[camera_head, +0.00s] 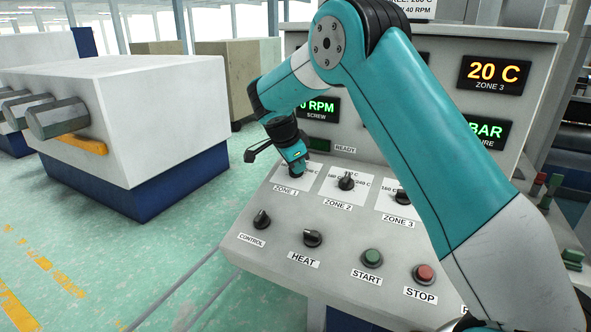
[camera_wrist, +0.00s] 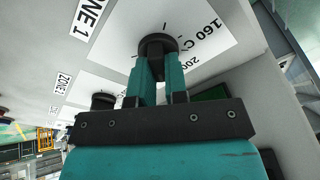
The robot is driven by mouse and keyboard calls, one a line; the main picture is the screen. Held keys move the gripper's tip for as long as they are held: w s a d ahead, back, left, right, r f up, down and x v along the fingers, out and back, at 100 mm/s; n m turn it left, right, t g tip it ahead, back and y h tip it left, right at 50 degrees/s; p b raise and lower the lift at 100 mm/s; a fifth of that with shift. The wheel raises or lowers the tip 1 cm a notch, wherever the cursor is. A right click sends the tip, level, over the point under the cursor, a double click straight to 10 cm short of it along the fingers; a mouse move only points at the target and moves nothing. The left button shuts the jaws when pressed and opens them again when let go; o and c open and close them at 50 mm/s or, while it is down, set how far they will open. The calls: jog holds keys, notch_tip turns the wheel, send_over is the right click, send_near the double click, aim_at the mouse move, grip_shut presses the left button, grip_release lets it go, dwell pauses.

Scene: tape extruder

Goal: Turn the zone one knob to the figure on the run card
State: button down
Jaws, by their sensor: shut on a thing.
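The zone one knob (camera_wrist: 158,42) is a dark round knob on a white dial plate (camera_wrist: 222,28) in the wrist view. My gripper (camera_wrist: 158,68) has its two teal fingers shut on the knob. The figures "160 C" and part of "200" show on the plate. Which mark the knob points at is hidden by the fingers. In the head view my gripper (camera_head: 296,168) is over the ZONE 1 dial and hides the knob there. The run card (camera_head: 415,8) is at the top edge, mostly cut off and behind my arm; its zone one figure cannot be read.
The zone two knob (camera_head: 347,181) and zone three knob (camera_head: 403,196) stand to the right. The control knob (camera_head: 262,220), heat knob (camera_head: 312,238), green start button (camera_head: 372,258) and red stop button (camera_head: 424,274) are in front. The display (camera_head: 494,74) reads 20 C for zone three.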

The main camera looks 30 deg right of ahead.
jog(key=shift+m, duration=0.3)
jog(key=c, duration=1.1)
grip_release()
jog(key=shift+c, duration=0.2)
jog(key=p+v, duration=0.1)
jog(key=v, duration=1.6)
jog(key=shift+r, duration=0.3)
